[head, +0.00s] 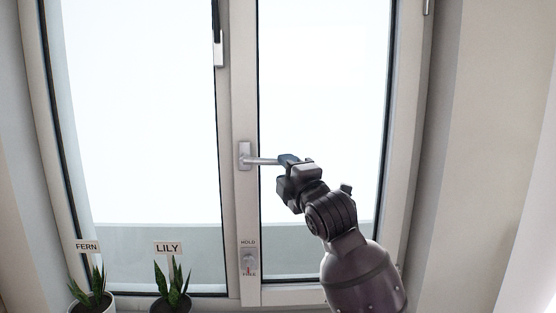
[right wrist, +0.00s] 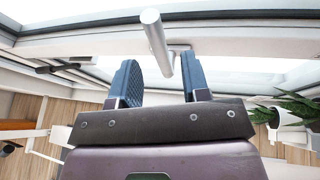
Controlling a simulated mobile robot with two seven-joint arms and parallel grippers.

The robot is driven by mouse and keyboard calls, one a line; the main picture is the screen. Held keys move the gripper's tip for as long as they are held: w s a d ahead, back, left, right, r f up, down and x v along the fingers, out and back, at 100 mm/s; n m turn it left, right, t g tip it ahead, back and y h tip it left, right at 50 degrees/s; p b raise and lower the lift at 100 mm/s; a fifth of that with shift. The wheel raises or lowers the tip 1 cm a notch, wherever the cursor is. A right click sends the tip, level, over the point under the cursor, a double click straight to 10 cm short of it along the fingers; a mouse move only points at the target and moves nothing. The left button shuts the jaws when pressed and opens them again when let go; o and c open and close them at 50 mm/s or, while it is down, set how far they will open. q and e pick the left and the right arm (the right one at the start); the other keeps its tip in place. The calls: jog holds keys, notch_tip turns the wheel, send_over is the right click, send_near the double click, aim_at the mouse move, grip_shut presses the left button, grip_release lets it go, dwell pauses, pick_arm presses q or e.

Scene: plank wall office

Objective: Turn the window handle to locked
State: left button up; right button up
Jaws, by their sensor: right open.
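The window handle (head: 262,161) is a silver lever on the right sash's frame. It points sideways to the right from its upright base plate. My right gripper (head: 288,159) is at the lever's free end and partly hides it. In the right wrist view, the lever (right wrist: 155,38) lies between the two blue-grey fingers of my right gripper (right wrist: 159,65). The fingers are open, with a gap on each side of the lever. My left gripper is in neither view.
Below the lever is a small plate marked HOLD and FREE (head: 248,263). Potted plants labelled FERN (head: 91,287) and LILY (head: 173,285) stand at the lower left. A wall (head: 490,150) borders the window on the right.

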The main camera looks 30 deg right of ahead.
aim_at(270, 159)
jog(key=shift+p+x, duration=0.35)
jog(key=shift+x, duration=1.95)
grip_shut()
